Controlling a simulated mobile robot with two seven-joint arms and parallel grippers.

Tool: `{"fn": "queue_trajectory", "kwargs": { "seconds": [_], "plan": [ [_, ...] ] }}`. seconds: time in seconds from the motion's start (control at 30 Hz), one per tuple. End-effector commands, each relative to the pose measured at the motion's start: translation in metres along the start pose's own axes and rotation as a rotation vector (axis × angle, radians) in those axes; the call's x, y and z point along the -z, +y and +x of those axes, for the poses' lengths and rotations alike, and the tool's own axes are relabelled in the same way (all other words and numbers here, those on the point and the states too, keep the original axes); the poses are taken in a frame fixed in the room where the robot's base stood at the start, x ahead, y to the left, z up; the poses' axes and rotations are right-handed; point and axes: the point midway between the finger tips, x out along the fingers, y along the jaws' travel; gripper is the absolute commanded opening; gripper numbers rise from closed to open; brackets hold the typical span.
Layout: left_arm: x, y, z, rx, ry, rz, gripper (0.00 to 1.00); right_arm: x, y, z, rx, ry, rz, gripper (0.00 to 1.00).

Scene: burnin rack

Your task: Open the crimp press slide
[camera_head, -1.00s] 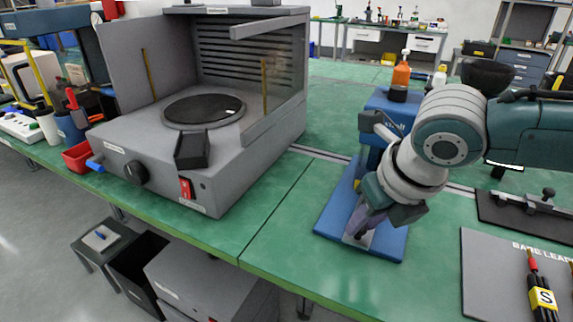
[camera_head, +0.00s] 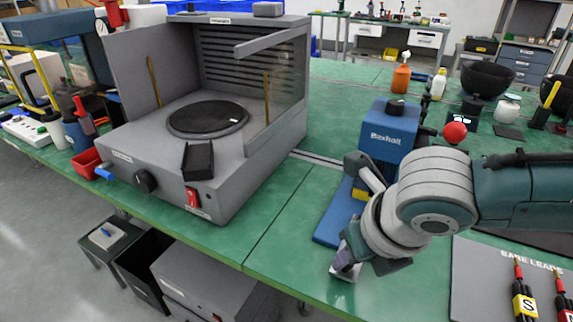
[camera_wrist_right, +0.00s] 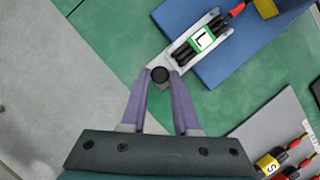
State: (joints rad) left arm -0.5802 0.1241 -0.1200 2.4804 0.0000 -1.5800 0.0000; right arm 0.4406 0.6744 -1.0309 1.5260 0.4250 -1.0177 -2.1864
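The crimp press (camera_head: 391,132) is a blue box on a blue base plate (camera_head: 331,230), partly hidden behind my right arm in the head view. Its light grey slide (camera_head: 343,276) sticks out past the front edge of the base plate. In the right wrist view the slide (camera_wrist_right: 170,57) carries dark leads with a green-edged "L" label (camera_wrist_right: 202,39) and red ends. A round black knob (camera_wrist_right: 160,74) stands at its outer end. My right gripper (camera_wrist_right: 161,76) has its fingers closed on either side of this knob; it also shows in the head view (camera_head: 346,262). My left gripper is out of view.
A grey "BARE LEADS" mat (camera_head: 480,285) with labelled leads lies right of the press. A large grey machine (camera_head: 210,165) with a round black plate stands left. The green bench between machine and press is clear.

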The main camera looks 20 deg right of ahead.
Motion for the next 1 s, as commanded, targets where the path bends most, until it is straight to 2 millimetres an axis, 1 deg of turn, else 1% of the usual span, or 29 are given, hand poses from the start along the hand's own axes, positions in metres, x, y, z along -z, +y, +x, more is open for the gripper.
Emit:
{"fn": "queue_trajectory", "kwargs": {
  "seconds": [0.03,0.23,0.47,0.57,0.67,0.9,1.0],
  "plan": [
    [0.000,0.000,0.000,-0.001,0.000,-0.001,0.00,0.000,0.000,0.000,0.001,-0.001,0.000,0.35],
    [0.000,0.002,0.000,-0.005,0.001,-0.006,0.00,0.000,-0.001,0.000,0.001,-0.001,0.000,0.58],
    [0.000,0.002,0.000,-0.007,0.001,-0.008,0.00,0.000,-0.001,0.000,0.001,-0.001,0.000,0.59],
    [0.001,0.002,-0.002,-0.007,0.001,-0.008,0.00,-0.001,-0.001,-0.004,0.001,-0.001,-0.001,0.59],
    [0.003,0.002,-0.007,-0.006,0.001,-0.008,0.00,-0.002,-0.001,-0.017,0.001,-0.001,-0.002,0.59],
    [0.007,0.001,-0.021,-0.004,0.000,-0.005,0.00,-0.002,-0.001,-0.063,0.000,-0.002,-0.003,0.59],
    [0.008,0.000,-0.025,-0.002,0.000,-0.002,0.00,-0.001,-0.001,-0.080,0.001,-0.002,-0.002,0.59]
  ]
}}
